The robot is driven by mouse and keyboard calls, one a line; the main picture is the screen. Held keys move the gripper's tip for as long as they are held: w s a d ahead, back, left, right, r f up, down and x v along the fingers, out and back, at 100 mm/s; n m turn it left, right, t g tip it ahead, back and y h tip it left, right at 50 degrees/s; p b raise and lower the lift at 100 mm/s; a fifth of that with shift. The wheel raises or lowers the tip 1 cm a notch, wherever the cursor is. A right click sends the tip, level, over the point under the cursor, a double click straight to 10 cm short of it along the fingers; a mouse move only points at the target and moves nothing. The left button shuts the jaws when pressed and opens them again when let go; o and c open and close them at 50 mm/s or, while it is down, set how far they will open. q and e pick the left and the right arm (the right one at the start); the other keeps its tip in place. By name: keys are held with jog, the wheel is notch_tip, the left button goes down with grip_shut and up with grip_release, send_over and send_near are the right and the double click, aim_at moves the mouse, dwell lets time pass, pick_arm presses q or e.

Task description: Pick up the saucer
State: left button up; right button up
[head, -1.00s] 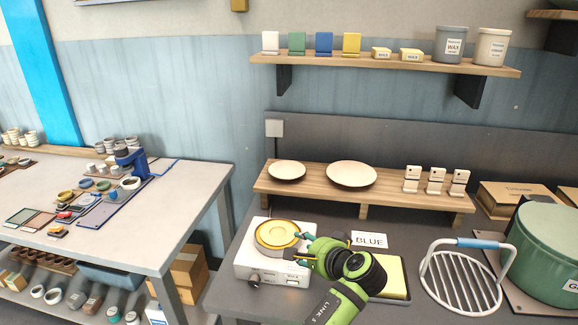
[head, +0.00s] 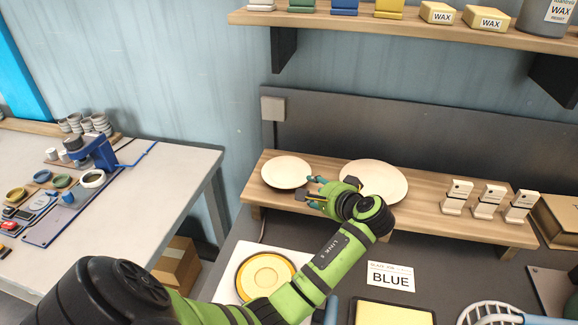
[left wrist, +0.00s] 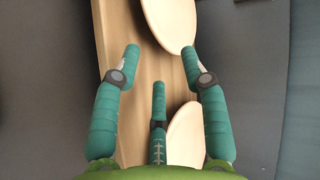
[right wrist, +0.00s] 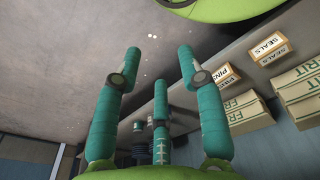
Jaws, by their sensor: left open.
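The saucer (head: 286,171) is the smaller cream dish, lying flat on the left end of a low wooden shelf; it also shows at the top of the left wrist view (left wrist: 168,22). My left gripper (head: 309,188) is open and empty, pointing left, just right of the saucer's near edge. The left wrist view shows its fingers apart, with the saucer beyond the right-hand fingertip; contact cannot be told. A larger cream plate (head: 388,182) lies right of the saucer, partly behind my left gripper. My right gripper (right wrist: 160,62) is open and empty, away from the shelf.
The low wooden shelf (head: 425,208) also carries several small white stands. Below it are a white device (head: 228,292) with a yellow disc (head: 264,277) and a BLUE card (head: 390,277). An upper shelf (head: 400,27) hangs above. Boxes (right wrist: 247,115) show in the right wrist view.

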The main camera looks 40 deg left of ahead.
aim_at(286, 175)
pick_arm(q)
jog(key=shift+a+f+p, duration=0.2)
jog(key=shift+a+p, duration=0.2)
jog(key=shift+a, duration=0.2)
jog(key=shift+a+f+p, duration=0.2)
jog(key=shift+a+p, duration=0.15)
jog(key=shift+a, duration=0.2)
jog(key=x, duration=0.3)
jog(key=shift+w+a+f+p, duration=0.1)
jog(key=shift+w+f+p, duration=0.05)
jog(key=shift+f+p, duration=0.25)
jog(key=shift+a, duration=0.1)
grip_shut()
pick_arm(e)
jog(key=shift+s+d+r, duration=0.1)
jog(key=shift+s+r, duration=0.3)
jog(key=shift+r, duration=0.2)
jog(key=shift+s+r, duration=0.35)
jog(key=shift+r, duration=0.25)
